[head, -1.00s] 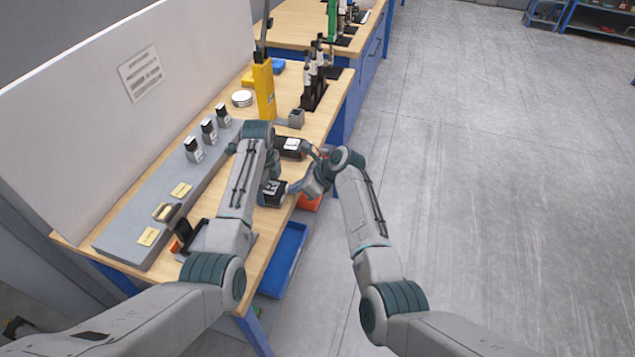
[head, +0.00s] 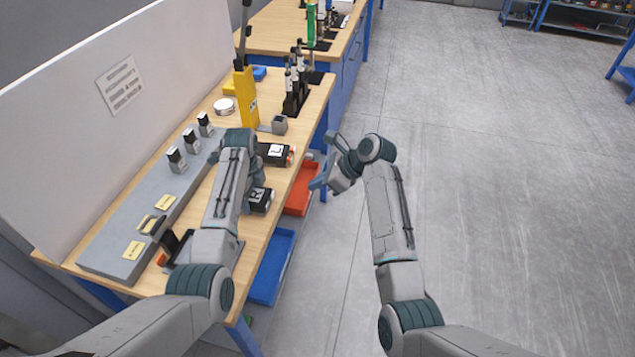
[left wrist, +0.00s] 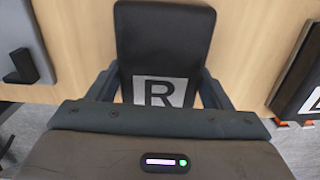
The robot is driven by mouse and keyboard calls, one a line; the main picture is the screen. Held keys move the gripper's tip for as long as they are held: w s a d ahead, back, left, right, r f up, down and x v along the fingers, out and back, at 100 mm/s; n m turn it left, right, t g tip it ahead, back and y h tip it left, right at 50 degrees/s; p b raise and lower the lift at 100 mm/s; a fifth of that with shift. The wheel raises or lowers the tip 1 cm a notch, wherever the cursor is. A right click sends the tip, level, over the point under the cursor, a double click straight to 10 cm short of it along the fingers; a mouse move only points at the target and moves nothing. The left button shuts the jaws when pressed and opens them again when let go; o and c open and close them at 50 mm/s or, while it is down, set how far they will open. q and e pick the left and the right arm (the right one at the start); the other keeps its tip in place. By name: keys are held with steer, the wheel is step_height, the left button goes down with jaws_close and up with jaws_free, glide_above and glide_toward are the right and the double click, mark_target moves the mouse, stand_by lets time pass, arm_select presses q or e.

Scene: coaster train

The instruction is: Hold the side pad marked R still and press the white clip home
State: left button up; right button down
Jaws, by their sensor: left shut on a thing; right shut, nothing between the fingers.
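The side pad marked R (head: 258,199) is a dark block with a white R label. It lies on the workbench near its right edge and also shows in the left wrist view (left wrist: 163,45). My left gripper (left wrist: 155,88) is shut on this pad, one finger along each side. In the head view my left arm covers part of the pad. My right gripper (head: 322,182) is shut and empty, beyond the bench's right edge and apart from the pad. I cannot make out the white clip in either view.
Another dark pad with a white label (head: 274,152) lies farther along the bench (head: 215,190). A grey ledge (head: 105,250) with stamps and yellow pieces runs at left. A yellow post (head: 245,98) stands behind. Red (head: 299,190) and blue (head: 273,268) trays sit below the edge.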

arm_select(q)
steer(key=o, duration=1.3)
step_height(320, 180, up, 12)
steer(key=shift+r, duration=0.1)
